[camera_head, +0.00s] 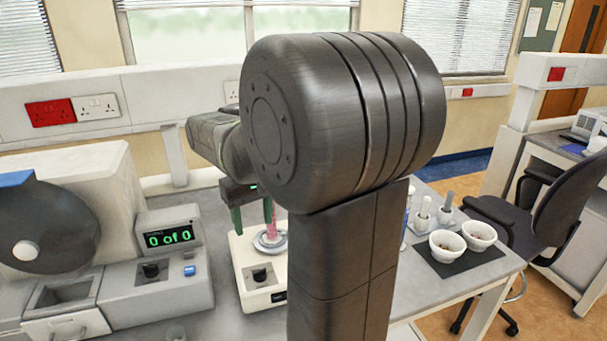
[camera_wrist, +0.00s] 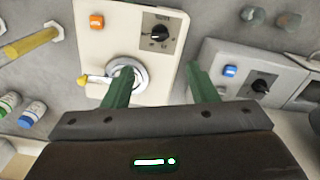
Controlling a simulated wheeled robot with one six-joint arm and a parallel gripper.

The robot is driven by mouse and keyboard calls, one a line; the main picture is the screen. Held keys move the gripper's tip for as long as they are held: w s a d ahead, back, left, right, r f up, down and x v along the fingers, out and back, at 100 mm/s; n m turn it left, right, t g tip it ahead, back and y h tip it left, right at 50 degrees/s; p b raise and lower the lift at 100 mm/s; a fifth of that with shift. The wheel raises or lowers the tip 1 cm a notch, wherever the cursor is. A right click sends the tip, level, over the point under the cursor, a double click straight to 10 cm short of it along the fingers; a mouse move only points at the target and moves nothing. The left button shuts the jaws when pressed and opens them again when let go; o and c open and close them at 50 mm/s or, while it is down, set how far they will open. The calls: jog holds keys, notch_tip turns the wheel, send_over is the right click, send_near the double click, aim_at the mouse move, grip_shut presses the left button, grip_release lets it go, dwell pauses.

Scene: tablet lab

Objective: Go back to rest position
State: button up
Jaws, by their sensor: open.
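My gripper (camera_head: 252,212) is open, with its two green fingers apart. It hangs above a cream bench device with a dial (camera_head: 262,277). In the wrist view my gripper (camera_wrist: 160,82) has its fingers spread with nothing between them, and one finger overlaps the device's round metal plate (camera_wrist: 143,78). A pink upright item (camera_head: 271,222) shows at the plate, close to the right finger in the head view. My dark arm hides much of the bench in the middle of the head view.
A grey counter machine (camera_head: 170,285) reading "0 of 0" stands left of the cream device. On the right, two white bowls (camera_head: 447,246) sit on a dark mat (camera_head: 466,263). An office chair (camera_head: 550,215) stands beyond. Bottles (camera_wrist: 33,114) lie at the wrist view's left.

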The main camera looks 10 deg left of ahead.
aim_at(259, 270)
notch_tip(259, 270, down, 14)
jog(key=shift+r+p, duration=0.1)
jog(key=shift+p, duration=0.45)
jog(key=shift+n, duration=0.3)
